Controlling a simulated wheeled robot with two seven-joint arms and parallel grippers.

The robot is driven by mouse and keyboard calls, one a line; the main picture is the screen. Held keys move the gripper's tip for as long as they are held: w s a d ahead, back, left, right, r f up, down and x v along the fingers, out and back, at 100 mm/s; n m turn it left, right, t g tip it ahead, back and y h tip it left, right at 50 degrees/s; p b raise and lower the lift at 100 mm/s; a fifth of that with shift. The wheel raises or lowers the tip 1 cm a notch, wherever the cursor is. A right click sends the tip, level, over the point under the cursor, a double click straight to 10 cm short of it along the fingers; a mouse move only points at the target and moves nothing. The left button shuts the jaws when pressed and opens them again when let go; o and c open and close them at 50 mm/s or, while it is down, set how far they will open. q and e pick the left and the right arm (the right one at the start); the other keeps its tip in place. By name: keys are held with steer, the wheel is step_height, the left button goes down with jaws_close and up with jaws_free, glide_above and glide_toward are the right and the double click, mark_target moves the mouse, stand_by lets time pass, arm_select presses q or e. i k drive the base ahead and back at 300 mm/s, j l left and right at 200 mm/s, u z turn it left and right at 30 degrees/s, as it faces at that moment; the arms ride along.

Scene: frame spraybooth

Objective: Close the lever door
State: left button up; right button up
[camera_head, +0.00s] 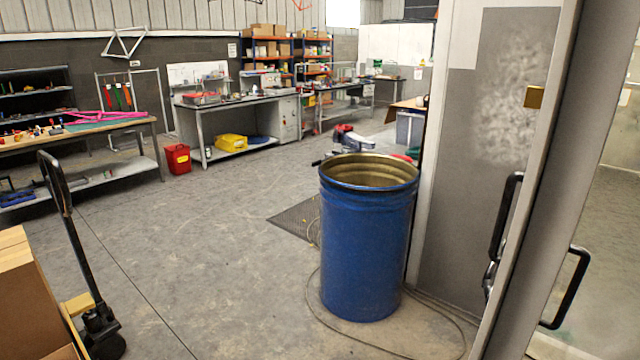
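A tall grey door panel (488,120) with a worn pale patch stands at the right of the head view. Beside it, a light upright edge strip (545,165) and a darker grey post (570,150) run from top to bottom. A black lever handle (503,215) sticks out on the left side of the strip. A second black handle (570,288) sticks out to the right of the post. The door seems to stand ajar, but I cannot tell its angle or where its frame is. Neither of my grippers is in view.
A blue open drum (366,245) stands just left of the panel, with a cable (345,338) on the floor around it. A pallet jack handle (62,190) and cardboard boxes (25,305) are at the left. The middle floor is clear. Workbenches (240,100) stand farther back.

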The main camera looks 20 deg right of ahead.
mark_target(555, 189)
steer(key=i+z, duration=0.2)
steer(key=z, duration=0.3)
steer(key=i+z, duration=0.25)
steer(key=z, duration=0.2)
steer(key=i+j+z, duration=0.15)
steer(key=z, duration=0.35)
steer(key=i+j+z, duration=0.2)
steer(key=z, duration=0.25)
steer(key=i+j+z, duration=0.15)
steer(key=j+z, duration=0.15)
steer(key=z, duration=0.2)
steer(key=i+j+z, duration=0.15)
steer(key=j, duration=0.35)
steer(key=j+z, duration=0.15)
steer(key=j, duration=0.35)
steer(key=l, duration=0.1)
steer(key=i+z, duration=0.05)
